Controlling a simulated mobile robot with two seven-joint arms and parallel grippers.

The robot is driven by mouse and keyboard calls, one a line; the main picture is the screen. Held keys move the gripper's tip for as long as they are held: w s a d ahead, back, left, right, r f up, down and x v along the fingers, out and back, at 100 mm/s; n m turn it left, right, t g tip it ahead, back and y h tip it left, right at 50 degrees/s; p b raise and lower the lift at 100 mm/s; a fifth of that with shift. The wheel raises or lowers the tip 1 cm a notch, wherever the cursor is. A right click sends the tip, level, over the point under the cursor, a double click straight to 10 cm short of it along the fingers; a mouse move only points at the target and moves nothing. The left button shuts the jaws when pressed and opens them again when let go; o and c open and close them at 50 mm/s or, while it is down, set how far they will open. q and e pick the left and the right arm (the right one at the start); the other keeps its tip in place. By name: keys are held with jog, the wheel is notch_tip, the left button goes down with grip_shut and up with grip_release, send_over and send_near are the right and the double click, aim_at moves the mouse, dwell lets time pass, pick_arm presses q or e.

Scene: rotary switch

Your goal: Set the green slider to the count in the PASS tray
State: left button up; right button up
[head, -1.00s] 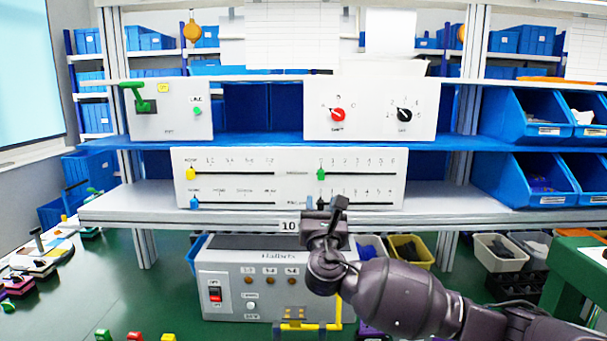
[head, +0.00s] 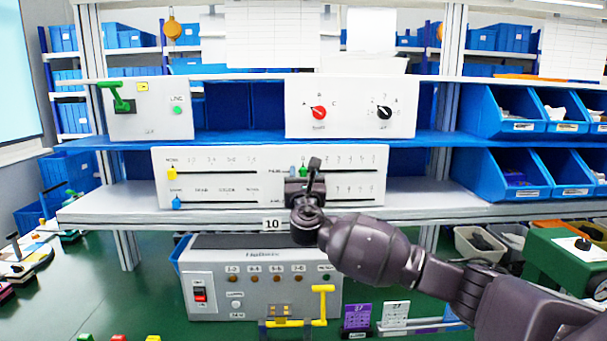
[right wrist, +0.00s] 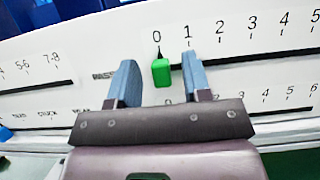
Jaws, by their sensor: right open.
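The green slider (right wrist: 161,73) sits at 0 on the upper right scale of a white panel (head: 220,180); in the head view a little of it (head: 304,169) shows beside my gripper. My right gripper (right wrist: 158,82) is open, its two blue fingers on either side of the slider. The left finger stands apart from it; the right finger is close, and I cannot tell whether it touches. In the head view my right gripper (head: 304,175) covers part of the panel. I cannot make out a PASS tray. My left gripper is not in view.
A yellow slider (head: 172,173) and a blue slider (head: 177,203) are on the panel's left scales. Boxes with a red knob (head: 319,112), a black knob (head: 384,112) and a green lever (head: 122,98) stand above. Blue bins (head: 503,175) are at right.

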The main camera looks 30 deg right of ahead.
jog(key=shift+w+d+r, duration=0.1)
jog(key=shift+w, duration=0.1)
grip_shut()
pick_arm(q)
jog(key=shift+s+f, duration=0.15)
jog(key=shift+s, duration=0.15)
pick_arm(e)
jog(key=shift+d, duration=0.1)
